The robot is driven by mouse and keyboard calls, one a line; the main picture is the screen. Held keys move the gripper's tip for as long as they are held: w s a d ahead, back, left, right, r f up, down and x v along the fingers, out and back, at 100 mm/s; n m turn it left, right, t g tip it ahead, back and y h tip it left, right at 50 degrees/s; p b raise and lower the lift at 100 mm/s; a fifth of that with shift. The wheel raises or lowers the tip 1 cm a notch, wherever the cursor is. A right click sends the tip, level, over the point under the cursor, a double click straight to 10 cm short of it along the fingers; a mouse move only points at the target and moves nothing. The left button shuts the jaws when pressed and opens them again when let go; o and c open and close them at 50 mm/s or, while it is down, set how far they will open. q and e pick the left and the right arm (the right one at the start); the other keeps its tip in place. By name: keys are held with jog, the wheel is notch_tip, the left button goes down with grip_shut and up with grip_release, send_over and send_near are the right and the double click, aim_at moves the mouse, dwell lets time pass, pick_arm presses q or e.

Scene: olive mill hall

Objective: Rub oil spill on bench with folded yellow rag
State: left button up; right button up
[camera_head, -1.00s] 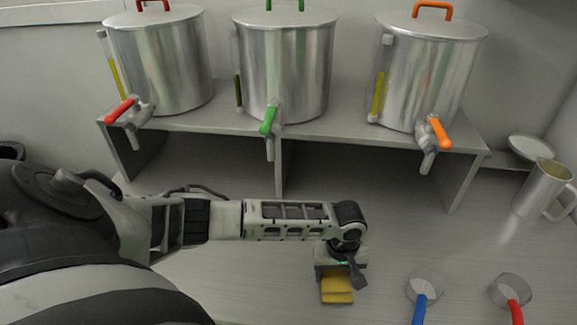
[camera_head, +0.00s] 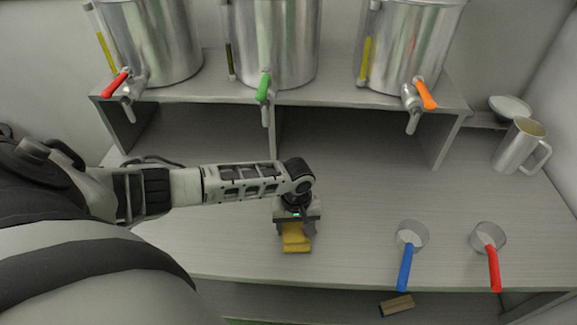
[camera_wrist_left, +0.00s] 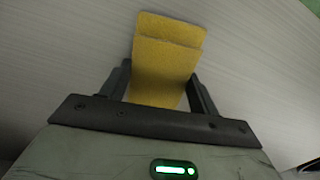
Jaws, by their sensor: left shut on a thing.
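My left gripper (camera_head: 296,226) points down at the bench (camera_head: 350,205) and is shut on the folded yellow rag (camera_head: 296,243). In the left wrist view the rag (camera_wrist_left: 168,55) sticks out between the two dark fingers (camera_wrist_left: 159,90), with its folded layers showing at the far end. The rag is at or just above the bench top; I cannot tell if it touches. No oil spill shows clearly on the bench; it may be hidden under the rag or gripper. My right gripper is not in view.
Three steel tanks with red, green and orange (camera_head: 426,94) taps stand on a raised shelf (camera_head: 340,98) behind. A blue-handled scoop (camera_head: 405,262) and a red-handled scoop (camera_head: 493,266) lie to the right, with a steel jug (camera_head: 517,146) behind. A wooden-looking block (camera_head: 397,305) lies below the bench edge.

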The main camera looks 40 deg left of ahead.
pick_arm(q)
jog(key=r, duration=0.1)
jog(key=p, duration=0.1)
jog(key=r+p, duration=0.1)
jog(key=shift+s+a+r, duration=0.15)
jog(key=shift+a+r, duration=0.1)
jog(key=shift+r, duration=0.05)
notch_tip(320, 180, up, 4)
jog(key=p, duration=0.4)
jog(key=shift+f, duration=0.2)
jog(key=shift+r+p, duration=0.6)
jog(key=shift+p, duration=0.1)
jog(key=shift+r, duration=0.3)
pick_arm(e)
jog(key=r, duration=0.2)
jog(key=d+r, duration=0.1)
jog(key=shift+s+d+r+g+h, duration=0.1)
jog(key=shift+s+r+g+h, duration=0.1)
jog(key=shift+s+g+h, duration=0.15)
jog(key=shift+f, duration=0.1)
